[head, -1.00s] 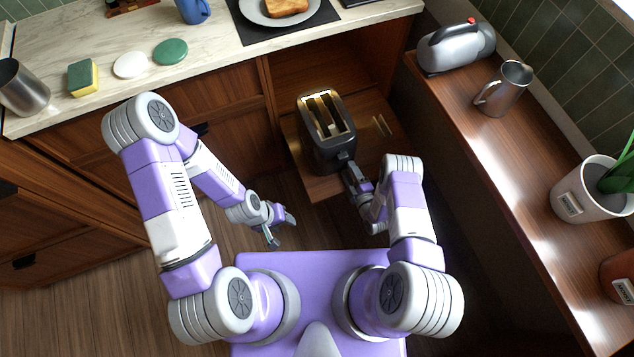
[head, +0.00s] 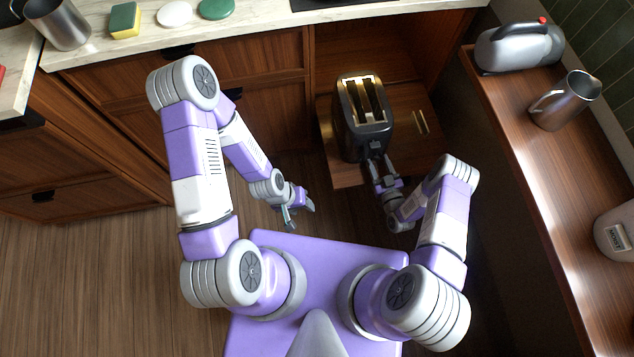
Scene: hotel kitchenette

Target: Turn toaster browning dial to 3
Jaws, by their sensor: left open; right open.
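The black toaster (head: 349,118) with two bright slots stands on a pulled-out wooden shelf (head: 408,128) in the middle of the head view. Its front end faces me. My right gripper (head: 376,165) is at that front end, close to or touching it. The dial is too small and too covered by the gripper to make out, and so is its setting. The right jaws are open. My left gripper (head: 298,216) is open and empty above the floor, left of and nearer to me than the toaster.
The counter at the back left holds a metal cup (head: 62,24), a sponge (head: 125,20), a white disc (head: 174,13) and a green disc (head: 217,8). The right counter holds a kettle (head: 515,47), a metal pitcher (head: 566,100) and a white pot (head: 615,232).

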